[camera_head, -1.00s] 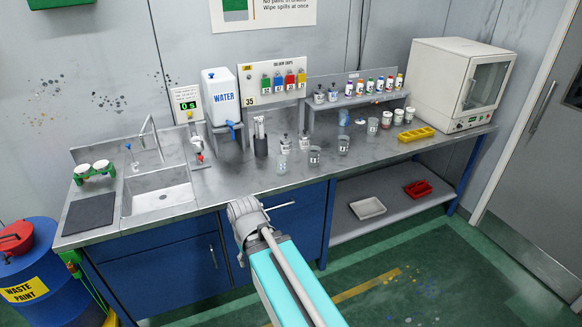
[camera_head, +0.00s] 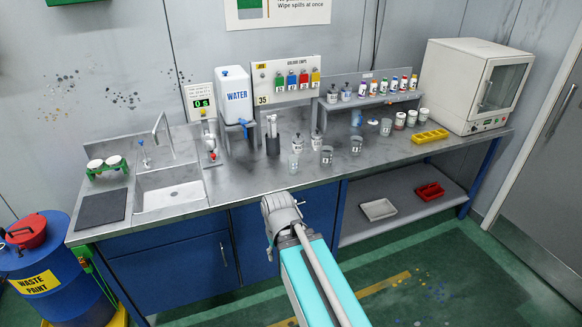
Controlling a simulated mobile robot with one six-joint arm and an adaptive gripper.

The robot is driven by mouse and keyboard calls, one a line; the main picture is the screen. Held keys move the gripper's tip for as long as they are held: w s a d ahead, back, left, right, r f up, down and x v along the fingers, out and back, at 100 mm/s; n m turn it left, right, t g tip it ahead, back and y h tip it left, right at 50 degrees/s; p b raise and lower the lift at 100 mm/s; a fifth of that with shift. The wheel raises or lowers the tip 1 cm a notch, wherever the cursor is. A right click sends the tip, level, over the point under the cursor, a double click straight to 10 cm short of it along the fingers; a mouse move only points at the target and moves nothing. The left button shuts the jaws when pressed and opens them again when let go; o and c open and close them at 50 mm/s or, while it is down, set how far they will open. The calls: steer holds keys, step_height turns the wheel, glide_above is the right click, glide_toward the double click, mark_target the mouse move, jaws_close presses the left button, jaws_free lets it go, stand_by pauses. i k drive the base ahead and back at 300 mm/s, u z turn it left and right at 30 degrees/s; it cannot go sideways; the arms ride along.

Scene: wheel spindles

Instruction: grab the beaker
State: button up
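Several small clear vessels that look like beakers stand upright on the steel counter (camera_head: 245,177). One clear beaker (camera_head: 293,163) is near the front edge, a second (camera_head: 326,156) is just right of it, and a third (camera_head: 356,145) is further right. Another clear cup (camera_head: 386,127) stands further back. I cannot tell which one the task means. My gripper (camera_head: 270,240) is at the end of my arm, in front of the counter and below the nearest beakers, apart from them. Its fingers are too small and hidden to read.
The sink (camera_head: 170,195) is at left, beside a dark mat (camera_head: 101,208). A yellow tray (camera_head: 430,136) and a white oven (camera_head: 474,85) are at right. The counter's front middle is clear.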

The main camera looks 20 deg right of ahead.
mark_target(293, 165)
steer(key=z, duration=0.05)
steer(key=i, duration=1)
